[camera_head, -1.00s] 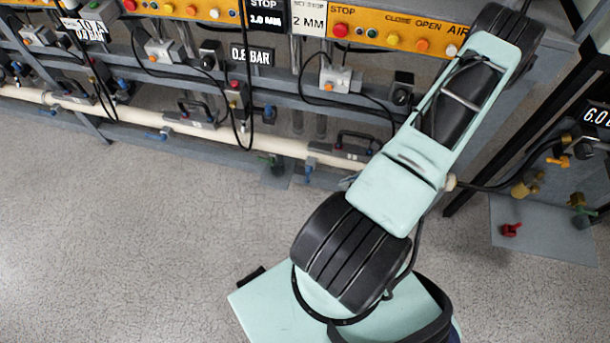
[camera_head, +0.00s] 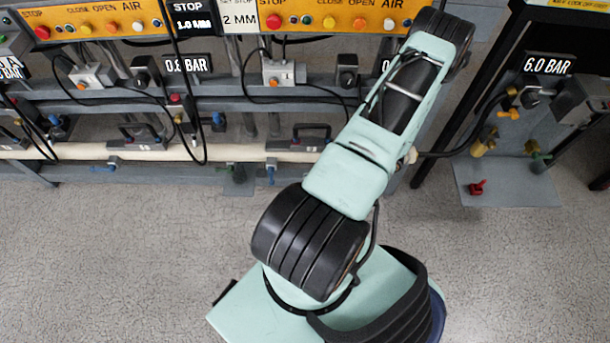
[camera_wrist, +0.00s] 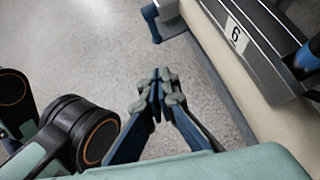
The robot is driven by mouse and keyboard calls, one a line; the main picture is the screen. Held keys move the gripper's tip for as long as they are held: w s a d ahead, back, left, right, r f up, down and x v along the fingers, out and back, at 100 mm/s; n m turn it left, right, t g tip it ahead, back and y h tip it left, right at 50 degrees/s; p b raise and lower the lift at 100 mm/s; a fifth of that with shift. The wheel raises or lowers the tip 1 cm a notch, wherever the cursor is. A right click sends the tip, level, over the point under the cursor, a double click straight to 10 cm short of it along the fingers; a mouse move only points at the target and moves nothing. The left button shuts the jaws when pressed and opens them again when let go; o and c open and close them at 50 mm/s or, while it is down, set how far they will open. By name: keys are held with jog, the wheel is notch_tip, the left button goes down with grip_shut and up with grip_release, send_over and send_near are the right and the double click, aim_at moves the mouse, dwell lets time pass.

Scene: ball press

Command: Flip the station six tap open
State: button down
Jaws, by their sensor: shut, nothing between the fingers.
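A plate marked 6 (camera_wrist: 236,34) sits on a grey bracket above the cream pipe (camera_wrist: 285,125) in the wrist view. A small tap with a blue handle (camera_wrist: 152,22) sticks out from the pipe near the top of that view. A tap with a blue handle hanging down (camera_head: 271,173) shows under the pipe in the head view; it seems to be the same one. My gripper (camera_wrist: 160,80) is shut and empty over the floor, beside the pipe and apart from the tap. The head view does not show my gripper.
Another blue-handled tap (camera_head: 103,168) lies along the pipe further left. A side stand marked 6.0 BAR (camera_head: 547,65) is at the right, with a red-handled valve (camera_head: 478,187) on its base plate (camera_head: 515,185). The floor (camera_head: 120,250) before the bench is clear.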

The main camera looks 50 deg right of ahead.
aim_at(273, 181)
jog(key=shift+w+a+f+b, duration=0.3)
jog(key=shift+w+a+f, duration=0.5)
jog(key=shift+w, duration=0.6)
jog(key=shift+w+a+f+b, duration=0.25)
jog(key=shift+w+a+f, duration=0.6)
jog(key=shift+w, duration=0.6)
jog(key=shift+w+a+f+b, duration=0.3)
jog(key=shift+w+a+f, duration=0.5)
jog(key=shift+w, duration=0.6)
jog(key=shift+f+b, duration=0.2)
jog(key=shift+b, duration=0.4)
jog(key=shift+t, duration=0.3)
